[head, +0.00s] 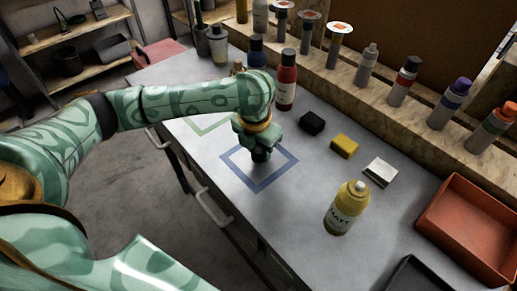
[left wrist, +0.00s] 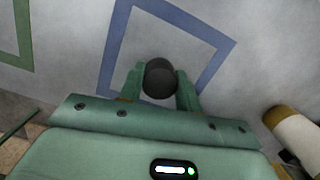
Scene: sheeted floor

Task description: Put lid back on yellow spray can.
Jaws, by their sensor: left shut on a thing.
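The yellow spray can (head: 346,207) stands upright on the bench, right of centre in the head view. Its top is uncapped and shows a small pale nozzle. Part of the can also shows at the right edge of the left wrist view (left wrist: 296,131). My left gripper (head: 260,151) points down over the blue square outline. In the left wrist view its two fingers are shut on a dark round lid (left wrist: 160,78), one on each side. I cannot tell whether the lid touches the bench. My right gripper is not in view.
Beyond the blue square outline (head: 239,176) lie a black block (head: 312,123), a yellow block (head: 345,146) and a white-grey block (head: 380,172). A red spray can (head: 286,82) stands behind my gripper. A red tray (head: 447,219) is at right. Bench between gripper and can is clear.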

